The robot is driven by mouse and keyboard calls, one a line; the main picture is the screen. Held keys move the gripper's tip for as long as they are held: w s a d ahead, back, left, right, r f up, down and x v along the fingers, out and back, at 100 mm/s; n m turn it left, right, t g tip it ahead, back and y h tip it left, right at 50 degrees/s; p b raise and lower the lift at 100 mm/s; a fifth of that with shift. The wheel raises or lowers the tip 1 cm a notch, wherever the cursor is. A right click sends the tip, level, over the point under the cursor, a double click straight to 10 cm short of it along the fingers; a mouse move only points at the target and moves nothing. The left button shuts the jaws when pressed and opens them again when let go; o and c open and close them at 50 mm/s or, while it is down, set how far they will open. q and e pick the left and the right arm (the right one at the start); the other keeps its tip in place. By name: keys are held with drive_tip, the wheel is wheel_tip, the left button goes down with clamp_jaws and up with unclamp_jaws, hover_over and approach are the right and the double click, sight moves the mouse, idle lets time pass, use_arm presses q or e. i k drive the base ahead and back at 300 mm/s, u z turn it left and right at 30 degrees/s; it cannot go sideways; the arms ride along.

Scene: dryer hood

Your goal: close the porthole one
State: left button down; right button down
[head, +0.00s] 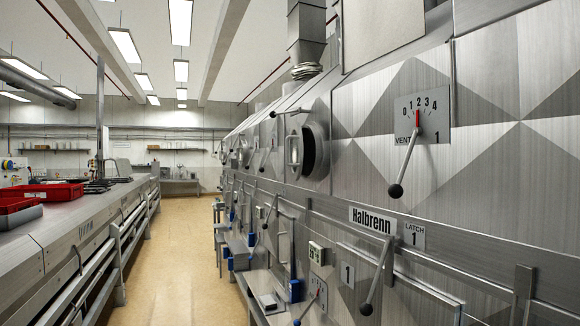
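A round porthole (309,151) with a dark centre and a thick metal rim is set in the steel hood wall, right of the picture's middle. A pale upright loop, like a handle or a cover seen nearly edge-on (293,151), stands out at its left side. I cannot tell from this angle how far any cover stands from the opening. A smaller round fitting (243,152) shows farther down the same wall. Neither of my grippers is in view.
A vent dial with a lever (421,120) and a latch lever (376,277) stick out from the hood at the right. Steel boxes (240,252) jut out low. The tan aisle floor (180,250) is clear. A long bench (70,225) with red trays (48,193) lines the left.

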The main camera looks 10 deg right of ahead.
sight(295, 146)
drive_tip(key=u, duration=1.1)
drive_tip(key=i, duration=1.4)
drive_tip(key=z, duration=0.9)
